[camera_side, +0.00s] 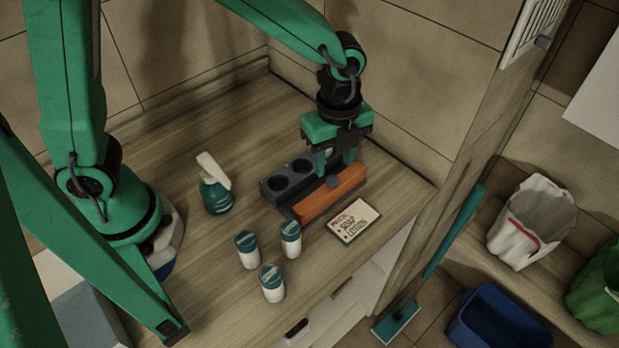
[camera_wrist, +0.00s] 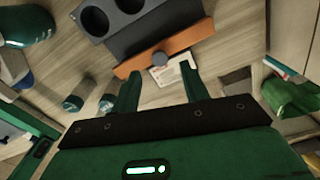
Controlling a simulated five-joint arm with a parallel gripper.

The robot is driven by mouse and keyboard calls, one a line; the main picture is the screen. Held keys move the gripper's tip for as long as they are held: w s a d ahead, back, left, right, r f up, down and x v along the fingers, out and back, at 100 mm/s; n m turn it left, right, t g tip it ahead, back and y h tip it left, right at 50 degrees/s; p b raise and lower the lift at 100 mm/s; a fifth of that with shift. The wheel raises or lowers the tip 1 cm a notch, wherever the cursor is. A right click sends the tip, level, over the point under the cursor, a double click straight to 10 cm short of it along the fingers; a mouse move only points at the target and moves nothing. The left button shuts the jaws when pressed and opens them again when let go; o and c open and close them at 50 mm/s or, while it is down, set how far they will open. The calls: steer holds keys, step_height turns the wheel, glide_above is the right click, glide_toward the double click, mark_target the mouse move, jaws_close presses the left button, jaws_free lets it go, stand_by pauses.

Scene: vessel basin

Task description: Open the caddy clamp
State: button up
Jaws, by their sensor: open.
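The caddy (camera_side: 287,180) is a dark grey block with round holes on the wooden counter, and it also shows at the top of the wrist view (camera_wrist: 125,22). An orange clamp bar (camera_side: 318,204) lies along its front side, also in the wrist view (camera_wrist: 185,42). A grey round knob (camera_side: 333,181) sits at the bar's middle, and in the wrist view (camera_wrist: 160,59) it appears just beyond and between my fingertips. My gripper (camera_side: 335,166) is open, pointing down over the bar, with its fingers (camera_wrist: 160,80) apart and nothing visibly held. In the side view the fingers partly hide the caddy.
A teal spray bottle (camera_side: 215,188) stands left of the caddy. Several white bottles with teal caps (camera_side: 290,240) stand in front. A label card (camera_side: 353,221) lies right of the bar. A tiled wall (camera_side: 400,100) rises close behind.

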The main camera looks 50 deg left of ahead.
mark_target(329, 177)
steer(key=shift+r, duration=1.55)
steer(key=s+a+r+n+t, duration=0.2)
steer(key=s+a+r+n, duration=0.3)
steer(key=a+n, duration=0.4)
steer(key=s+a+r+n+t, duration=0.3)
steer(key=s+a+r+n, duration=0.3)
steer(key=a+n, duration=0.3)
steer(key=n, duration=0.3)
steer(key=shift+s+a+t, duration=0.2)
steer(key=shift+s+t, duration=0.1)
steer(key=shift+s, duration=0.05)
